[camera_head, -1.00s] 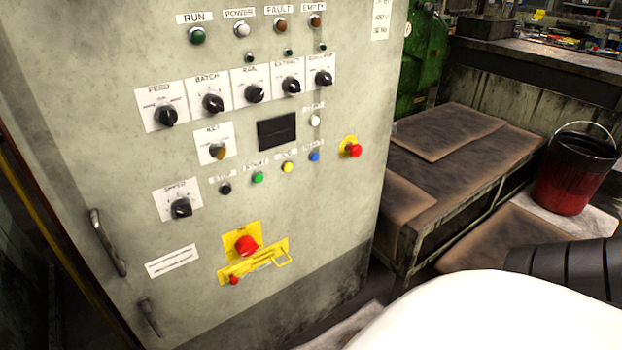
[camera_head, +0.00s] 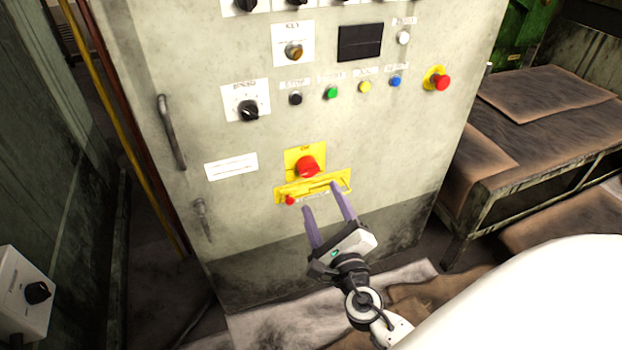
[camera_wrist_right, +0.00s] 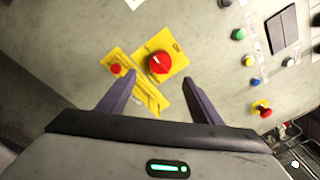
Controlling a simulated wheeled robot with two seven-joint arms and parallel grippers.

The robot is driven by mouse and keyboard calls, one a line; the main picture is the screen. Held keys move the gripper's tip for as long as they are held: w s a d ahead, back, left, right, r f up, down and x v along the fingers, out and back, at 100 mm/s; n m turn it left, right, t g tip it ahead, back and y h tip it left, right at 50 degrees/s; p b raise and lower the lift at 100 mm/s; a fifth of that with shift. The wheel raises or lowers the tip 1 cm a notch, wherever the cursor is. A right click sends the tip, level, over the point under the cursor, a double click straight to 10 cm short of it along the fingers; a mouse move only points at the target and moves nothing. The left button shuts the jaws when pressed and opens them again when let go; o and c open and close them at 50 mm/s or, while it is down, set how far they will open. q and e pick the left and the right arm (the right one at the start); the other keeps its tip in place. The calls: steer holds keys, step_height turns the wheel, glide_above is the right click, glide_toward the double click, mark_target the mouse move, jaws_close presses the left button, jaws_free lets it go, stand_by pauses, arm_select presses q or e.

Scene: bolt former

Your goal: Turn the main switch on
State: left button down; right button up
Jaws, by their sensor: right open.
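The main switch is a red rotary knob (camera_head: 307,167) on a yellow plate, low on the front of the grey control cabinet. A yellow bracket (camera_head: 330,184) with a small red piece (camera_head: 290,200) at its left end sits just below it. In the right wrist view the red knob (camera_wrist_right: 159,63) lies ahead, between and beyond the fingertips. My right gripper (camera_head: 322,197) is open and empty, just below and in front of the switch, apart from the knob. It also shows in the right wrist view (camera_wrist_right: 161,84). My left gripper is not in view.
The cabinet face (camera_head: 240,190) carries a black selector (camera_head: 248,110), several push buttons and a red emergency button (camera_head: 439,80) on the right. A door handle (camera_head: 172,132) sticks out at the left. A brown-topped bench (camera_head: 490,150) stands to the right.

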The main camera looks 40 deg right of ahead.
mark_target(310, 173)
steer(key=x, duration=1)
steer(key=shift+c, duration=0.4)
steer(key=c, duration=1)
